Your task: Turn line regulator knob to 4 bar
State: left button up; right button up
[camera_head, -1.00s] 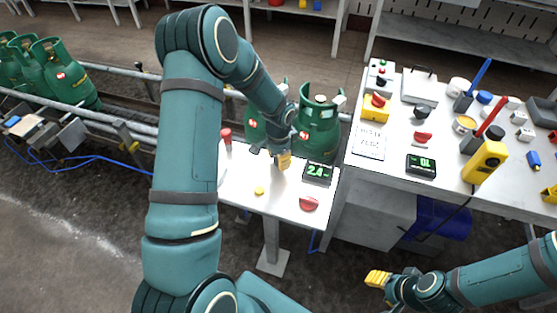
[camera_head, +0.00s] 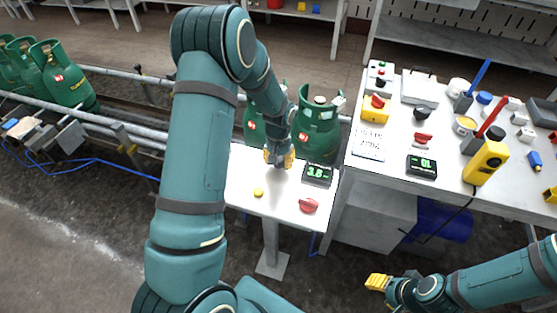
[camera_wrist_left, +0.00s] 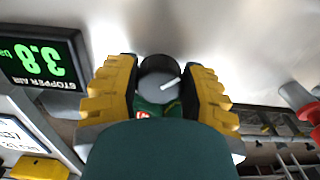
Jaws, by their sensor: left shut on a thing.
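My left gripper (camera_head: 279,158) is shut on a dark round knob (camera_wrist_left: 158,76) with a white pointer line, its yellow fingers on either side in the left wrist view. In the head view the gripper hides the knob. Beside it on the small white panel, a green display (camera_head: 317,174) reads 3.8; in the left wrist view the display (camera_wrist_left: 42,60) appears upside down and is labelled "STOPPER AIR". My right gripper (camera_head: 378,282) is low at the right, away from the tables; its finger gap is too small to judge.
A red knob (camera_head: 308,205) and a yellow button (camera_head: 258,192) are on the same panel. Green gas cylinders (camera_head: 318,125) stand behind it. The right-hand white table (camera_head: 390,170) holds another display (camera_head: 422,166), a yellow meter (camera_head: 486,161) and several small items.

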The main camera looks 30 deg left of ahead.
dwell(0.3)
pick_arm(q)
jog(key=o, duration=1.2)
jog(key=shift+f, duration=0.1)
notch_tip(320, 180, up, 12)
jog(key=shift+r, duration=0.1)
